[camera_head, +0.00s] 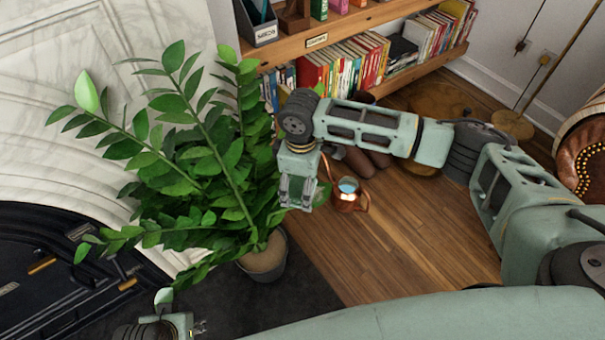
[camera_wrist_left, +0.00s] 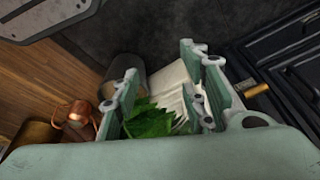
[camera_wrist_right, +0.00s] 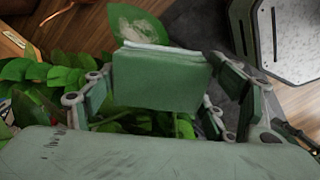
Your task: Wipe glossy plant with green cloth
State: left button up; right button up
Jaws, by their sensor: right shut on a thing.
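The glossy plant (camera_head: 190,165) with many green leaves stands in a grey pot (camera_head: 268,268) left of centre in the head view. My right gripper (camera_head: 297,197) is at the plant's right side, pointing down. In the right wrist view it is shut on the green cloth (camera_wrist_right: 160,78), a folded block with a pale top edge. A leaf with a whitish patch (camera_wrist_right: 140,25) shows just beyond the cloth; I cannot tell if they touch. My left gripper (camera_wrist_left: 165,98) is open and empty, with leaves (camera_wrist_left: 150,120) seen beyond its fingers. It shows only partly at the head view's bottom edge.
A copper watering can (camera_head: 348,195) stands on the wooden floor beside my right gripper. A wooden bookshelf (camera_head: 315,42) is behind the plant. The marble fireplace (camera_head: 60,160) and its black hearth front (camera_head: 40,270) are on the left.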

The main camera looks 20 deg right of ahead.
jog(key=shift+r+p, duration=0.8)
jog(key=shift+p, duration=0.1)
jog(key=shift+r+p, duration=0.3)
jog(key=shift+p, duration=0.1)
pick_arm(q)
jog(key=s+f, duration=0.3)
jog(key=f, duration=0.9)
jog(key=shift+s+a+g+p, duration=0.15)
jog(key=shift+a+g+p, duration=0.15)
jog(key=shift+p, duration=0.1)
pick_arm(e)
jog(key=shift+r, duration=0.3)
pick_arm(q)
jog(key=shift+d+r, duration=0.15)
